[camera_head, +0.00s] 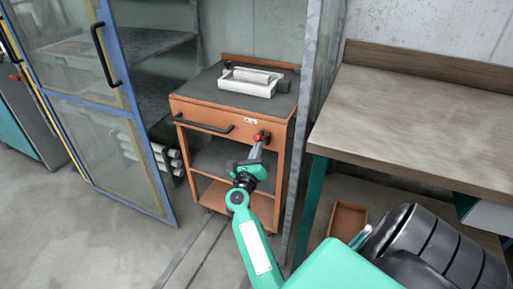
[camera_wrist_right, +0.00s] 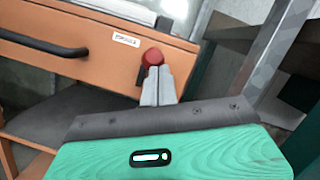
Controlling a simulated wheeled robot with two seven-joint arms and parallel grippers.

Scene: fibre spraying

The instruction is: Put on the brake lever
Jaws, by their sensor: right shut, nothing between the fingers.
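The brake lever shows as a red knob (camera_head: 258,137) on a dark fitting at the right end of the orange cart's (camera_head: 211,109) drawer front. In the right wrist view the round red knob (camera_wrist_right: 152,56) stands just beyond my fingertips. My right gripper (camera_head: 256,146) reaches up to the cart front from below. It is shut, with its grey fingers (camera_wrist_right: 157,76) together and nothing between them. The fingertips overlap the lower part of the knob in the picture; I cannot tell whether they touch it. My left gripper is not in view.
A white tray (camera_head: 247,88) sits on the cart top. A black drawer handle (camera_head: 203,126) lies left of the knob. A metal post (camera_head: 307,130) stands close on the right, before a wooden workbench (camera_head: 419,118). A blue-framed glass door (camera_head: 108,115) stands open at the left.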

